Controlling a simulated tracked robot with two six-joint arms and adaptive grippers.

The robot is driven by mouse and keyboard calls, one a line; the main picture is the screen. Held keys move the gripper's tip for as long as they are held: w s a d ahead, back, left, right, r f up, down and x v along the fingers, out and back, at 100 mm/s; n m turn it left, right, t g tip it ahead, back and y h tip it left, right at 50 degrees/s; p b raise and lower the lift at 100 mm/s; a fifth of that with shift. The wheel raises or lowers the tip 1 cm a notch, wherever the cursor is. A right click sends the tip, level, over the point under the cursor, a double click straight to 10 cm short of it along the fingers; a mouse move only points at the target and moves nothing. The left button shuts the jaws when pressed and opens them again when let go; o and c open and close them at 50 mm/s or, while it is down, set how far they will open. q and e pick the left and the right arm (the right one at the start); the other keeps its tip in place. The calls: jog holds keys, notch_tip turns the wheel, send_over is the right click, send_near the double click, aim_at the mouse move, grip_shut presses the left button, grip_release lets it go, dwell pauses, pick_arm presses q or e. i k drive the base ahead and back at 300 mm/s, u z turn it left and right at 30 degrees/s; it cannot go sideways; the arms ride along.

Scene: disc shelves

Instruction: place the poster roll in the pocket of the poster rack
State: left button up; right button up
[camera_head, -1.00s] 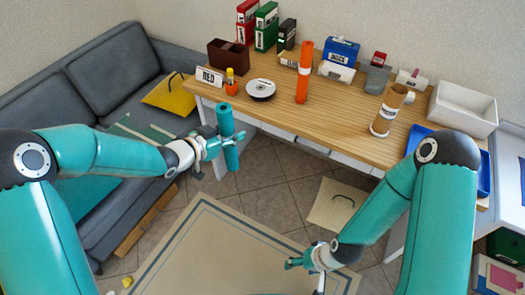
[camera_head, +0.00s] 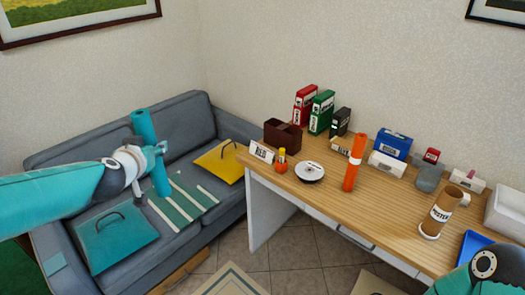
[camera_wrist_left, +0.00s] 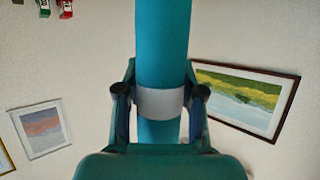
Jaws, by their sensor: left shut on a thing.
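My left gripper (camera_head: 150,160) is shut around the middle of a teal poster roll (camera_head: 144,126) and holds it nearly upright, slightly tilted, in front of the sofa. In the left wrist view the teal roll (camera_wrist_left: 163,45) with a pale band runs between the fingers of the left gripper (camera_wrist_left: 158,100). A tan cylinder labelled POSTER (camera_head: 437,212), which looks like the poster rack, stands on the right part of the desk, well apart from the roll. Its pocket's inside is hard to see. My right gripper is out of view; only part of my right arm shows at the lower right.
The wooden desk (camera_head: 320,205) also bears an upright orange roll (camera_head: 354,162), a disc stack (camera_head: 310,172), binders (camera_head: 320,112), boxes and a blue tray (camera_head: 472,247). Floor shows between sofa and desk.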

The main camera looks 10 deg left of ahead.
aim_at(290, 149)
jog(key=u, duration=0.9)
jog(key=i, duration=1.85)
jog(key=z, duration=2.45)
